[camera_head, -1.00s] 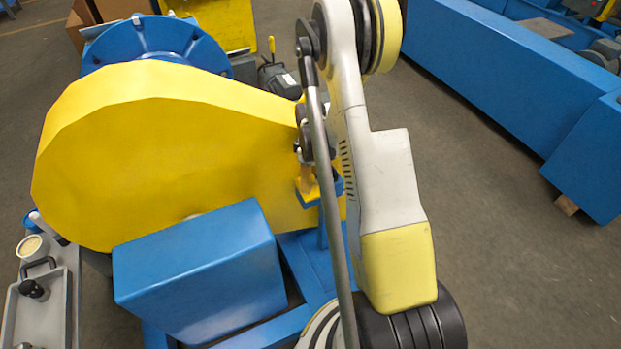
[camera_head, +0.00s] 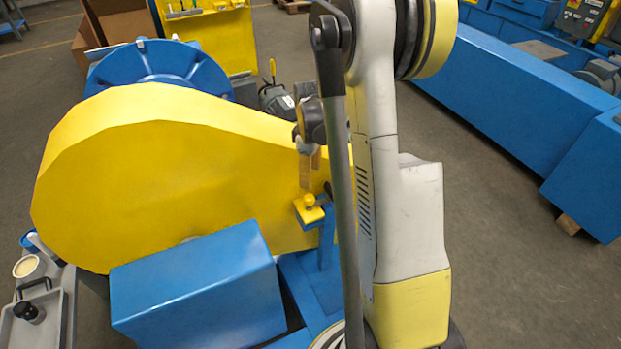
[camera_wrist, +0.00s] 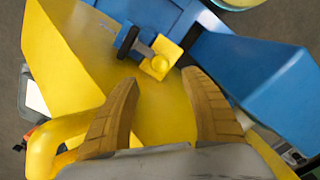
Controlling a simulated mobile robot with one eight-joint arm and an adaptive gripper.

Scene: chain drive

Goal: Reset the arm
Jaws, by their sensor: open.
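My arm stands upright at the right of the middle in the head view, in front of the machine. My gripper (camera_wrist: 160,105) shows in the wrist view with its two tan fingers spread apart and nothing between them. Beyond the fingertips is a small yellow block with a round knob (camera_wrist: 160,63), beside a dark handle (camera_wrist: 127,42). This block also shows in the head view (camera_head: 309,209) on a blue post. The large yellow chain guard (camera_head: 150,170) fills the left of the head view.
A blue box housing (camera_head: 200,290) stands in front of the guard. A grey tray (camera_head: 35,320) with a jar and a tub (camera_head: 26,266) is at the lower left. A long blue machine bed (camera_head: 520,100) runs along the right, with bare floor before it.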

